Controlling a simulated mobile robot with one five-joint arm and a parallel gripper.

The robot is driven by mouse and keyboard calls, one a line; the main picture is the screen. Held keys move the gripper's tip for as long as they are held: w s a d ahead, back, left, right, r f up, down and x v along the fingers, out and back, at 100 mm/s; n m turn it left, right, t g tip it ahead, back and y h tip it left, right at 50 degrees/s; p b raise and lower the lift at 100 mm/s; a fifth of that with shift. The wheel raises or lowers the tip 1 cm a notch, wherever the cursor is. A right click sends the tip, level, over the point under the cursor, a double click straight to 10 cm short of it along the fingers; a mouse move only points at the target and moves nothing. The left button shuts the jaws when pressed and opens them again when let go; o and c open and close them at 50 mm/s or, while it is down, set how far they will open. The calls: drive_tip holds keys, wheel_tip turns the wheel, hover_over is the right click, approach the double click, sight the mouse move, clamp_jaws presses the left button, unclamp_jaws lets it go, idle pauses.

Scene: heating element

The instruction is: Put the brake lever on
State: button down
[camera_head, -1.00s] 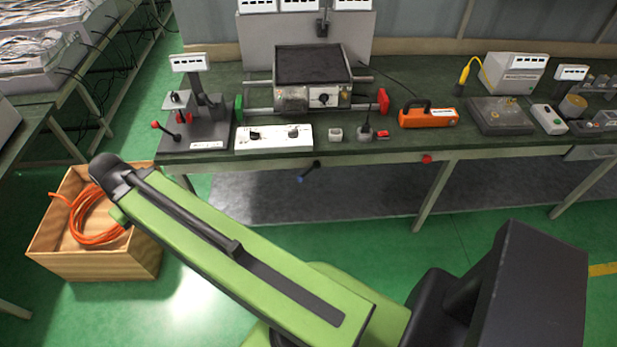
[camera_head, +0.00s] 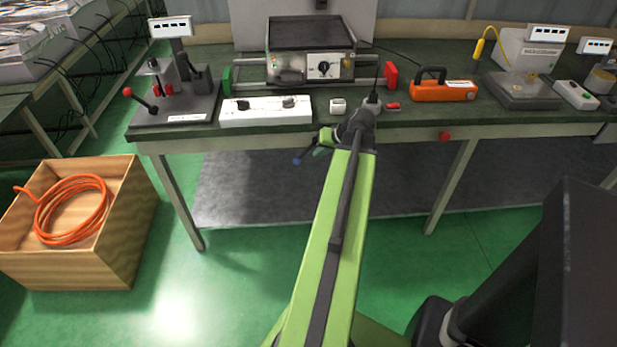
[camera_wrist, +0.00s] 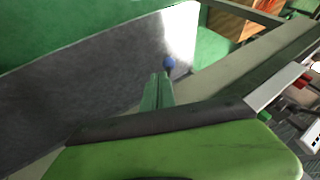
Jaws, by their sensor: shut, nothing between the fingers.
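A lever with a blue knob (camera_head: 298,161) sticks out below the front edge of the workbench. The same blue knob (camera_wrist: 169,63) shows just beyond my fingertips in the wrist view. My gripper (camera_head: 322,148) is close beside this lever. In the wrist view my fingers (camera_wrist: 158,88) are together with nothing held; I cannot tell whether they touch the lever. A second lever with a red knob (camera_head: 128,92) belongs to the device at the bench's left end and tilts to the left. No label tells which one is the brake lever.
The workbench (camera_head: 408,132) carries a white panel with dark knobs (camera_head: 265,111), a hotplate-like unit (camera_head: 310,66) and an orange device (camera_head: 444,91). A red button (camera_head: 445,136) sits on its front edge. A wooden crate (camera_head: 75,267) with orange cable stands on the floor at left.

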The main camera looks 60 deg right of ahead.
sight(303, 154)
drive_tip(key=s+d, duration=0.3)
drive_tip(key=s, duration=0.1)
drive_tip(key=w+f+b, duration=0.7)
drive_tip(key=w+f, duration=0.1)
drive_tip(key=w, duration=0.2)
drive_tip(key=shift+a+f+m+h+b, duration=0.15)
drive_tip(key=shift+a+m+h+b, duration=0.1)
drive_tip(key=shift+m+h+b, duration=0.1)
drive_tip(key=shift+a, duration=0.1)
